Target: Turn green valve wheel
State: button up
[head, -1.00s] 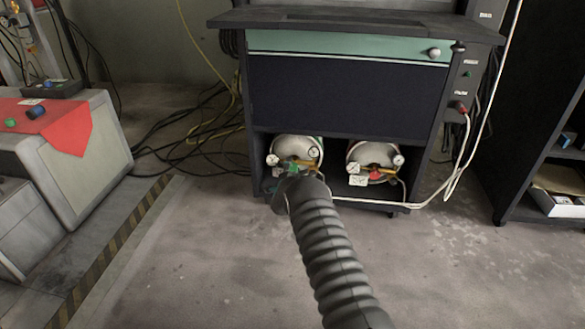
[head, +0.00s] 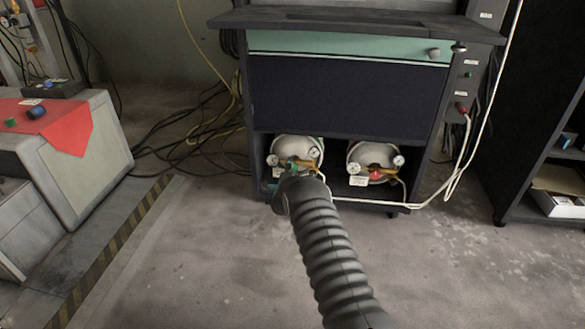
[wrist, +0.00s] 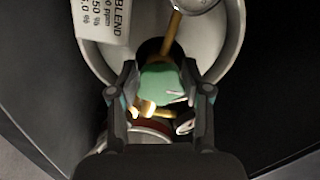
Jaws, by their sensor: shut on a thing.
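The green valve wheel (wrist: 163,82) sits on the brass valve of the left gas cylinder (head: 297,149), in the lower bay of the black cabinet. In the wrist view my gripper (wrist: 160,97) has one finger on each side of the wheel and is shut on it. In the head view my gripper (head: 290,178) is at the front of the left cylinder, and my arm hides most of the wheel. A printed label (wrist: 104,22) hangs at the upper left in the wrist view, and a round gauge shows at the top.
A second cylinder (head: 372,157) with a red valve wheel (head: 376,175) stands to the right in the same bay. A white cable (head: 470,150) runs down the cabinet's right side. Dark cables lie on the floor at left. The floor in front is clear.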

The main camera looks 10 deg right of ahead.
jog(key=o, duration=1.2)
jog(key=shift+s, duration=0.1)
jog(key=v, duration=1.2)
